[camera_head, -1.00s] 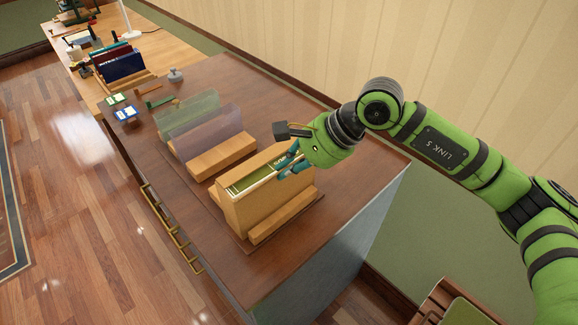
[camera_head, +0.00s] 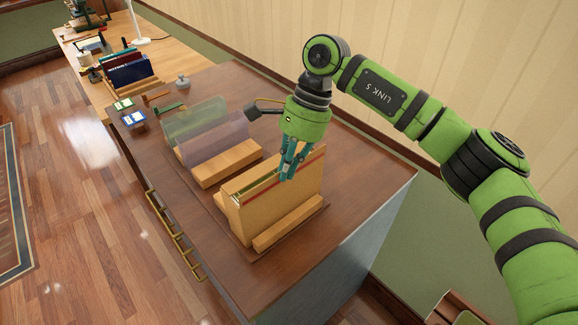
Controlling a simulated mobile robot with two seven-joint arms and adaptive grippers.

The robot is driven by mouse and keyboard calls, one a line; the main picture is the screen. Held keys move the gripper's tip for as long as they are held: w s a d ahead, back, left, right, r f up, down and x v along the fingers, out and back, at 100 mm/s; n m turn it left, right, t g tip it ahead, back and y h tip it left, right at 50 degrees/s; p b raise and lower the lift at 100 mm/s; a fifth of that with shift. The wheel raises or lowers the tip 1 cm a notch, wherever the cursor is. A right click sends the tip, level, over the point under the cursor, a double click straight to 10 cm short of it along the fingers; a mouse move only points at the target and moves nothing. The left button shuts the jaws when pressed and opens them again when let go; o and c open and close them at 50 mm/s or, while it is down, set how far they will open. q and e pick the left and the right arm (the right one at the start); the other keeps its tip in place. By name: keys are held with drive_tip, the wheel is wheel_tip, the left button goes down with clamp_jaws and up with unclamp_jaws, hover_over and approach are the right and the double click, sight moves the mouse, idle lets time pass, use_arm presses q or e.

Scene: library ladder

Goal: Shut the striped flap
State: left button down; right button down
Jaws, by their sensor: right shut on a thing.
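A tan file box (camera_head: 230,213) stands on the dark cabinet top, with green contents showing in a narrow gap along its top. The striped flap (camera_head: 308,168), tan with a dark red stripe along its top edge, stands up on the near side of the box; the box is not covered by it. My right gripper (camera_head: 288,177) points down with its teal fingers at the flap's upper edge, shut on the flap. The fingers hide part of the stripe. My left gripper is not in view.
Translucent green and purple dividers (camera_head: 213,138) stand in a wooden holder (camera_head: 232,162) just beyond the box. Cards (camera_head: 132,117) and a grey weight (camera_head: 183,81) lie farther back. The cabinet top (camera_head: 370,176) is clear to the right.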

idle(0.4)
drive_tip(key=c, duration=1.4)
unclamp_jaws()
drive_tip(key=shift+o, duration=0.2)
drive_tip(key=shift+r, duration=0.1)
drive_tip(key=v, duration=1.2)
drive_tip(key=shift+a, duration=0.15)
